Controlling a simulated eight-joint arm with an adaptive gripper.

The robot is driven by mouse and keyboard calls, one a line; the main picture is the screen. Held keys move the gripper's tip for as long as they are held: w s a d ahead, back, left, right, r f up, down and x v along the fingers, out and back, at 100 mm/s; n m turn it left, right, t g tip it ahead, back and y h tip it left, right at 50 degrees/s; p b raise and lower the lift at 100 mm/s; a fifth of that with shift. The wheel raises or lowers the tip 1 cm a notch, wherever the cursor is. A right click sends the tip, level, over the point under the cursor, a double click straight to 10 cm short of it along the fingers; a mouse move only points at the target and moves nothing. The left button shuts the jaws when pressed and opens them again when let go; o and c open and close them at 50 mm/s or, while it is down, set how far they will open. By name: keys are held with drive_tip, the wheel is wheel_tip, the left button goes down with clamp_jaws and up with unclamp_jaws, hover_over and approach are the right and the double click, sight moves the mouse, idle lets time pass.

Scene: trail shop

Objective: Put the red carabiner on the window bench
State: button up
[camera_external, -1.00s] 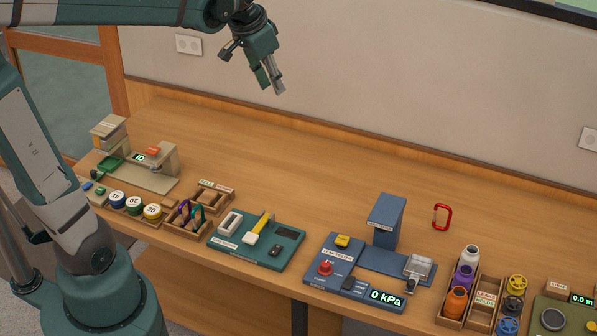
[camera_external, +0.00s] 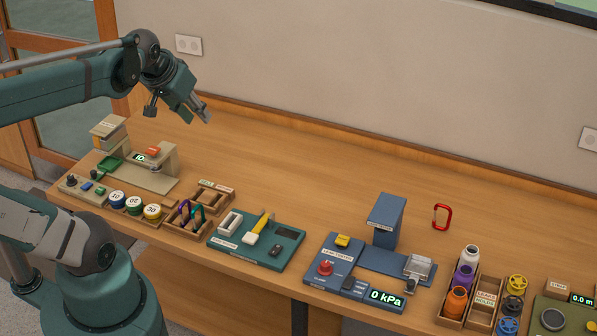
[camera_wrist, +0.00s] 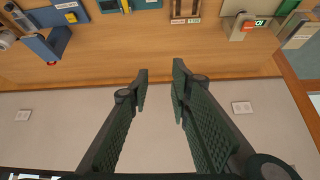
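The red carabiner (camera_external: 442,217) is on the wooden bench (camera_external: 300,150), behind and right of the blue tower of the leak tester, well apart from my gripper. In the wrist view a small red shape (camera_wrist: 51,63) beside the blue tower looks like it. My gripper (camera_external: 205,115) is high over the back left of the bench, tilted down to the right. In the wrist view the gripper (camera_wrist: 160,75) has its fingers apart with nothing between them. I cannot tell which surface is the window bench; a wood-framed glass pane (camera_external: 70,65) is at the far left.
The leak tester (camera_external: 345,258) with its blue tower (camera_external: 387,220) stands left of the carabiner. Bottles (camera_external: 465,275) and spools (camera_external: 515,300) are in front right. A teal scale board (camera_external: 255,240), carabiner tray (camera_external: 187,215) and beige station (camera_external: 150,172) line the front left. The back strip is clear.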

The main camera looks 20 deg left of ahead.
drive_tip(key=s, duration=0.1)
drive_tip(key=s+a+f, duration=0.1)
drive_tip(key=s+n, duration=0.1)
drive_tip(key=shift+a+f+t, duration=0.3)
drive_tip(key=shift+a+f, duration=0.1)
